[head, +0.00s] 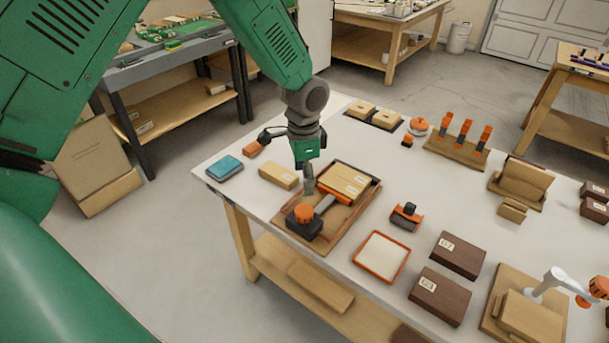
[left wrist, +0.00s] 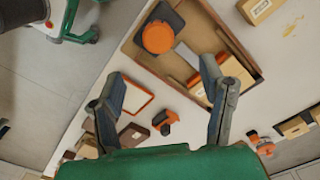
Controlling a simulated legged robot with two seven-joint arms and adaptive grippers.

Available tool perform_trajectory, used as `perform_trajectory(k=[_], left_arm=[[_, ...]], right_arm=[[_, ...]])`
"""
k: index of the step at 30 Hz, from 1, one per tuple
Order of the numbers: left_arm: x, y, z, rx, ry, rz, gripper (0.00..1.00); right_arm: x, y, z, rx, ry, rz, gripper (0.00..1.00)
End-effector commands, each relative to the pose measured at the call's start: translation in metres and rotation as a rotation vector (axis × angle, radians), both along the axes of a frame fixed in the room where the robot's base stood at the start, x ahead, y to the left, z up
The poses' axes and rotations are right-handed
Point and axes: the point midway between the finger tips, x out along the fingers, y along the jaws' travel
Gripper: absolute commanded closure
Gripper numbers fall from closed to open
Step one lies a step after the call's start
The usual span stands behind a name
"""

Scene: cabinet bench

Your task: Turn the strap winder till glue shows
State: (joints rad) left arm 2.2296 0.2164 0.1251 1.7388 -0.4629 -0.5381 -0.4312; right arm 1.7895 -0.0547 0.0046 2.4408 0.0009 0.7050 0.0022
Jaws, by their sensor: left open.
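The strap winder (head: 304,213) has a round orange knob on a dark base. It stands at the near corner of a shallow wooden tray (head: 319,242). Its knob also shows in the left wrist view (left wrist: 157,37). A grey and orange strap piece (head: 326,202) runs from it towards pale wooden blocks (head: 345,182) in the tray. My left gripper (head: 290,165) is above the table behind the winder, apart from it. In the left wrist view its fingers (left wrist: 164,72) are spread with nothing held between them. No glue can be made out at the blocks. My right gripper is not in view.
A tan box (head: 278,175) and a teal case (head: 225,168) lie left of the tray. An orange-rimmed tray (head: 381,257), a small orange-black tool (head: 406,216) and dark boxes (head: 440,296) lie to the right. A yellowish smudge (left wrist: 292,28) marks the tabletop.

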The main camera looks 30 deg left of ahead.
Motion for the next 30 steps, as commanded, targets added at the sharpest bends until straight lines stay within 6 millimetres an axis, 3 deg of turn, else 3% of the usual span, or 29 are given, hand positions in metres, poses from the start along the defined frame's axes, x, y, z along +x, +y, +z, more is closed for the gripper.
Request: perform_trajectory(k=[18,23,30], left_arm=[[0.0,0.0,0.0,0.002,-0.001,0.062,0.36],[0.001,0.001,0.001,0.008,0.0,0.402,0.36],[0.0,0.001,0.009,0.01,-0.003,1.126,0.36]], right_arm=[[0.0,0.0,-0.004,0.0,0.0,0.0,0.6],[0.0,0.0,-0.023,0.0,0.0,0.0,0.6],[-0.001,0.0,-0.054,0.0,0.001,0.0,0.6]])
